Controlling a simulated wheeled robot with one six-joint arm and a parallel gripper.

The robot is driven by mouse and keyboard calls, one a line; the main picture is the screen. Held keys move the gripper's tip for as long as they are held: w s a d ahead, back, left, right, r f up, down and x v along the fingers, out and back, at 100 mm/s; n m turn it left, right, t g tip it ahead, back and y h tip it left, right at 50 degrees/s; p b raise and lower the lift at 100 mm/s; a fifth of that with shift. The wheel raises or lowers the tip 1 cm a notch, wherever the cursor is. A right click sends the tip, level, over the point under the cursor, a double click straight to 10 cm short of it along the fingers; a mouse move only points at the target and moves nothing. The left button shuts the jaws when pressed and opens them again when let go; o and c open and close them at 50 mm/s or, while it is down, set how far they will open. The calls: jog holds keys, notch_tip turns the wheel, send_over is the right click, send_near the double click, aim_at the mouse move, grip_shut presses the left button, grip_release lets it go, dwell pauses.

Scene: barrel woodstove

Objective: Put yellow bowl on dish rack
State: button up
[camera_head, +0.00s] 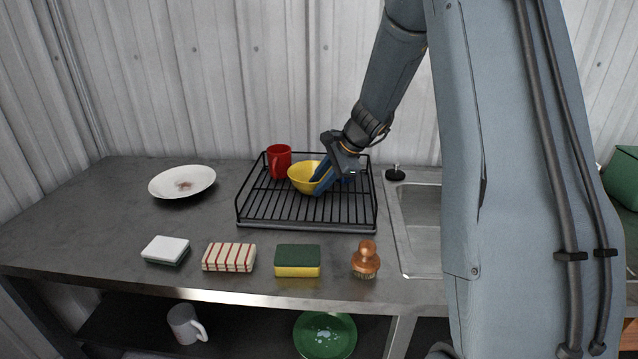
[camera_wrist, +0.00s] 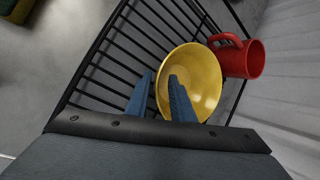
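The yellow bowl (camera_head: 302,176) is on the black wire dish rack (camera_head: 262,212), toward its back middle. In the wrist view, the bowl (camera_wrist: 203,84) faces up with its inside showing. My gripper (camera_head: 334,184) is at the bowl's right side in the head view. In the wrist view, its two blue fingers (camera_wrist: 162,84) straddle the bowl's near rim, one over the inside and one outside, with a gap between them. The gripper looks open. Whether either finger touches the rim is unclear.
A red mug (camera_head: 279,158) stands on the rack close beside the bowl. A white plate (camera_head: 182,182) lies left of the rack. Sponges (camera_head: 297,262) and a wooden brush (camera_head: 366,262) line the counter's front. A sink (camera_head: 418,225) is at right. The rack's front is empty.

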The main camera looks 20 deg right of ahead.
jog(key=b+v, duration=0.2)
jog(key=v, duration=1)
jog(key=shift+r, duration=0.2)
